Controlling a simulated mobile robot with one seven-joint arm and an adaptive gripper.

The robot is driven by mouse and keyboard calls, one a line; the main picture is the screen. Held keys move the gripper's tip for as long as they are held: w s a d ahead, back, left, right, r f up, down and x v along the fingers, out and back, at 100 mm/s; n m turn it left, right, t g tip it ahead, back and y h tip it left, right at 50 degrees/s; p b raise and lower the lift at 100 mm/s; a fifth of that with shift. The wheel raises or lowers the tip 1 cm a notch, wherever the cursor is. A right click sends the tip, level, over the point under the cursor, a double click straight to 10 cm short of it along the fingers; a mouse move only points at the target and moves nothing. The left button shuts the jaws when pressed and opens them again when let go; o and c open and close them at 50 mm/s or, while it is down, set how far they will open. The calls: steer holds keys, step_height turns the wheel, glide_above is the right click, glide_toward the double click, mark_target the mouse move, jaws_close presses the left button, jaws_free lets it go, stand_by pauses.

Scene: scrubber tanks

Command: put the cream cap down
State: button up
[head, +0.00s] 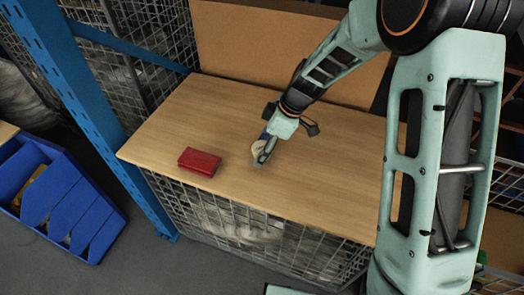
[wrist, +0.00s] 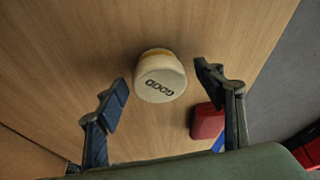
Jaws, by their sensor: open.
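The cream cap (wrist: 160,78) stands on the wooden table (wrist: 75,45) with the word "GOOD" on the face turned to the wrist camera. In the head view the cap (head: 257,147) is partly hidden behind my gripper (head: 264,152). In the wrist view my gripper (wrist: 160,92) is open, with one finger on each side of the cap and a visible gap to both. Nothing is held between the fingers.
A red box (head: 199,161) lies on the table left of the cap, close to the table's front edge. A blue bin (head: 68,200) stands on the floor at left. A blue rack post (head: 90,110) rises at the table's left end. The table is clear behind the box.

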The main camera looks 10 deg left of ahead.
steer(key=c, duration=1.1)
steer(key=shift+r, duration=0.1)
steer(key=shift+c, duration=0.2)
